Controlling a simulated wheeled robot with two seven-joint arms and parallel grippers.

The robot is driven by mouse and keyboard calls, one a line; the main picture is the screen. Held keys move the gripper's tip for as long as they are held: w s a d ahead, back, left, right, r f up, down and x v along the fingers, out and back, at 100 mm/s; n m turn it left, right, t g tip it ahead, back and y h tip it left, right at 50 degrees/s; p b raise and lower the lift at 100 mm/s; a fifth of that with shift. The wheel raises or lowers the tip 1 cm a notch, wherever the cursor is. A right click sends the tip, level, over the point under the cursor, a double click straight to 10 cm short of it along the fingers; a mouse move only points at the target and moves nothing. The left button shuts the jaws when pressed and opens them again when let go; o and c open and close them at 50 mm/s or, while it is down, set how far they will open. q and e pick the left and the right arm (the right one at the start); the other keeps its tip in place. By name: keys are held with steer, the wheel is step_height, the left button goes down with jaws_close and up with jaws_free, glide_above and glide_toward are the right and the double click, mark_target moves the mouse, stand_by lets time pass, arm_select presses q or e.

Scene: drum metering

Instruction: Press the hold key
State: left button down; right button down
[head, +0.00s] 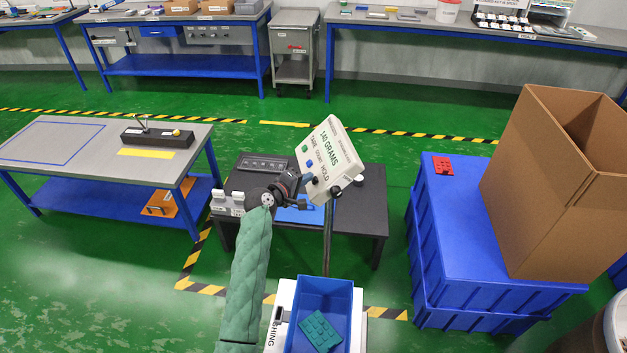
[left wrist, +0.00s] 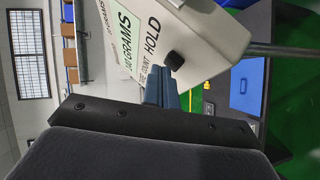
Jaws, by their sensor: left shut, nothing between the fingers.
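The light-coloured indicator box (head: 338,158) stands tilted on a pole, reading "140 GRAMS" above the labels TARE, COUNT and HOLD. It has a green key (head: 305,149), a blue key (head: 309,163) and a dark hold key (left wrist: 174,60). My left gripper (head: 307,178) is shut and empty, pointing at the box's key face by the HOLD end. In the left wrist view its blue-grey fingertips (left wrist: 162,78) lie close beside the hold key; whether they touch cannot be told. In the head view the gripper partly hides this key. My right gripper is not in view.
A dark table (head: 370,220) stands beneath the box, with a blue item (head: 290,214) on it. A blue bin (head: 325,282) with a teal piece (head: 320,332) is in front. Blue crates (head: 440,240) and a cardboard box (head: 525,190) stand right, a workbench (head: 85,165) left.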

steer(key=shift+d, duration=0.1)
